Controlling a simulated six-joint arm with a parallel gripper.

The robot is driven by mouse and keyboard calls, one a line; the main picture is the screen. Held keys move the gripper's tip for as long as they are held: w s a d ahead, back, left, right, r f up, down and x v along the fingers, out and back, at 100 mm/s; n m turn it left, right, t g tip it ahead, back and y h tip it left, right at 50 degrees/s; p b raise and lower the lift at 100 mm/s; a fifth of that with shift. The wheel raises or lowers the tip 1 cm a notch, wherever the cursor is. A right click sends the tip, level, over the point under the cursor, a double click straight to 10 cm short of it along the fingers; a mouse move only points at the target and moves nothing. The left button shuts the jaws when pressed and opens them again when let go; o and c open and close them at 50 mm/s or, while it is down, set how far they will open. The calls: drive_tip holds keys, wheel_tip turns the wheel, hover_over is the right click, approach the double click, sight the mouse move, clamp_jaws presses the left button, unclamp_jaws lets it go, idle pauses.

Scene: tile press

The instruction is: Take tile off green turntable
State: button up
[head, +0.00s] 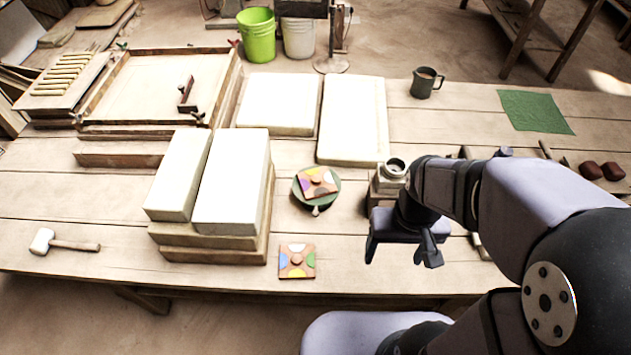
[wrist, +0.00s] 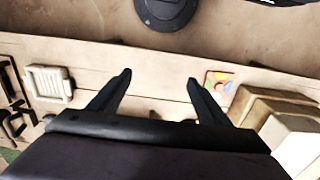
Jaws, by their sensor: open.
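The green turntable (head: 327,201) stands on the table right of the white blocks. A square tile (head: 318,180) with coloured patches and a brown knob lies on it, turned slightly. A second, similar tile (head: 297,262) lies flat on the table near the front edge, apart from the turntable. My gripper (head: 402,258) is open and empty, to the right of both tiles near the front edge. In the wrist view my gripper (wrist: 160,78) shows its two fingers spread apart, with a coloured tile (wrist: 218,82) beyond the right finger. The turntable is not clear in that view.
White blocks on boards (head: 232,190) stand close left of the turntable. White slabs (head: 352,120) lie behind it. A small pot-like object (head: 393,170) stands right of it, close to my arm. A mallet (head: 62,242) lies at the left.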

drive_tip(key=o, duration=0.5)
drive_tip(key=shift+w, duration=0.1)
drive_tip(key=n+t+y+b, duration=0.2)
drive_tip(key=n+t+b, duration=0.2)
drive_tip(key=t+b, duration=0.5)
hover_over(318, 180)
drive_tip(key=s+d+p, duration=0.2)
drive_tip(key=s+d, duration=0.3)
wheel_tip(318, 180, down, 8)
drive_tip(key=r+t, duration=0.1)
drive_tip(key=t, duration=0.1)
drive_tip(key=shift+t+y, duration=0.5)
drive_tip(key=shift+y, duration=0.3)
drive_tip(key=a+f, duration=0.2)
drive_tip(key=f, duration=0.1)
drive_tip(key=shift+a+f+b, duration=0.15)
drive_tip(key=shift+f+b, duration=0.1)
drive_tip(key=shift+b, duration=0.15)
drive_tip(key=shift+s+a+f+t+y, duration=0.35)
drive_tip(key=shift+a+y, duration=0.15)
drive_tip(key=shift+a, duration=0.1)
drive_tip(key=shift+d+p+x, duration=0.2)
drive_tip(key=shift+p+x, duration=0.7)
drive_tip(key=shift+x, duration=2.8)
